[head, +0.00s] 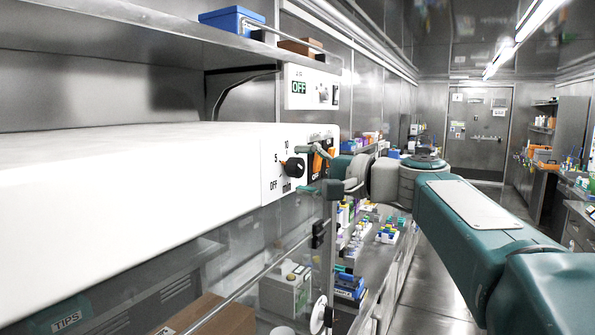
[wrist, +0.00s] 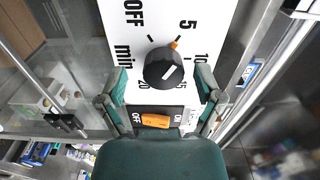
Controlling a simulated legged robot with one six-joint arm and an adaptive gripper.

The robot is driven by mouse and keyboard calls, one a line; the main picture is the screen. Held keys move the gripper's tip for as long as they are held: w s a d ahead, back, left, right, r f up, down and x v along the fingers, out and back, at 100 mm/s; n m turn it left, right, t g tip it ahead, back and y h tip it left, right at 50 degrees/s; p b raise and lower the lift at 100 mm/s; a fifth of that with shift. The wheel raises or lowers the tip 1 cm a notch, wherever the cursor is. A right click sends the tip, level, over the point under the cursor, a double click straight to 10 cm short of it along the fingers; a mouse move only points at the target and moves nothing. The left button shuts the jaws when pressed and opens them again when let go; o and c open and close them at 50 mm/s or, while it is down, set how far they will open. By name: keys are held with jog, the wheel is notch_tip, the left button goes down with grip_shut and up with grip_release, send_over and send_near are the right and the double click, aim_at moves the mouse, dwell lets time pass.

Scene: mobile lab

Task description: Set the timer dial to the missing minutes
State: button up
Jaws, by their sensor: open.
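The timer dial (wrist: 168,68) is a round black knob on a white panel, with a white line on its face slanting to the upper right. Printed around it are OFF, 5, 10, 15, 20 and min, partly hidden by my fingers. A small orange mark (wrist: 175,44) sits at the knob's edge near the 5. My gripper (wrist: 163,82) is open, its fingers on either side of the dial's lower part, with no clear contact. In the head view the dial (head: 294,167) is on the end of the white hood, with my gripper (head: 318,170) just right of it.
An orange rocker switch (wrist: 155,120) sits below the dial, between my fingers in the picture. A small panel marked OFF (head: 299,87) is above the hood. A shelf with a blue box (head: 231,19) hangs overhead. A glass-fronted bench with racks lies below.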

jog(key=v, duration=1)
jog(key=shift+s+d, duration=0.2)
jog(key=shift+d, duration=0.2)
jog(key=s+a+f+n+g+h, duration=0.1)
jog(key=s+a+f+g+h, duration=0.2)
jog(key=f, duration=0.5)
jog(key=s+a+f+h, duration=0.2)
jog(key=s+f+h, duration=0.2)
jog(key=s+f, duration=0.3)
jog(key=s+d+f+n+h, duration=0.2)
jog(key=s+f+h, duration=0.2)
jog(key=f, duration=0.5)
jog(key=s+d+f+n+g+h, duration=0.1)
jog(key=s+d+f+n+h, duration=0.2)
jog(key=s+f, duration=0.4)
notch_tip(320, 180, down, 2)
jog(key=shift+d+f+h, duration=0.1)
jog(key=shift+d+h, duration=0.25)
jog(key=shift+h, duration=0.15)
jog(key=shift+s, duration=0.1)
dwell(1.4)
